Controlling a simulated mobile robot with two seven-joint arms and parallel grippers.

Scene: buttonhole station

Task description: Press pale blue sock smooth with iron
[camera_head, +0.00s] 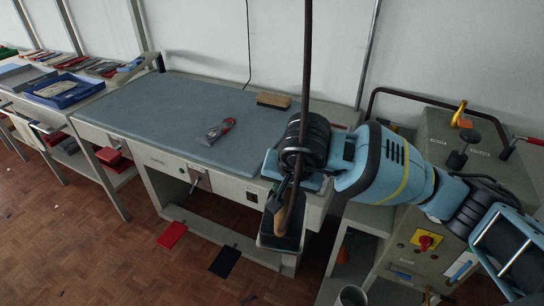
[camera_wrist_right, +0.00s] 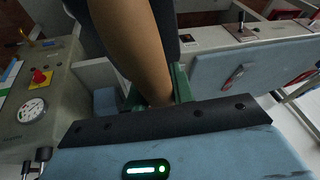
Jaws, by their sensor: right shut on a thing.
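My right gripper (camera_head: 284,196) is shut on the brown handle of the iron (camera_head: 281,240). The iron hangs just off the front edge of the blue-grey pressing table (camera_head: 165,100), apart from its top. In the right wrist view the brown handle (camera_wrist_right: 140,50) runs between my green fingers (camera_wrist_right: 160,95); the iron's sole is hidden there. I cannot make out a pale blue sock on the visible table top; my arm covers the right end. A small pale blue item (camera_head: 131,65) at the table's back left corner is too small to identify. My left gripper is not in view.
A red-handled tool (camera_head: 217,131) and a wooden block or brush (camera_head: 273,100) lie on the table. A dark hose (camera_head: 307,50) runs upward by my wrist. A grey machine (camera_head: 430,245) with a red knob stands right. A blue tray (camera_head: 68,92) is left.

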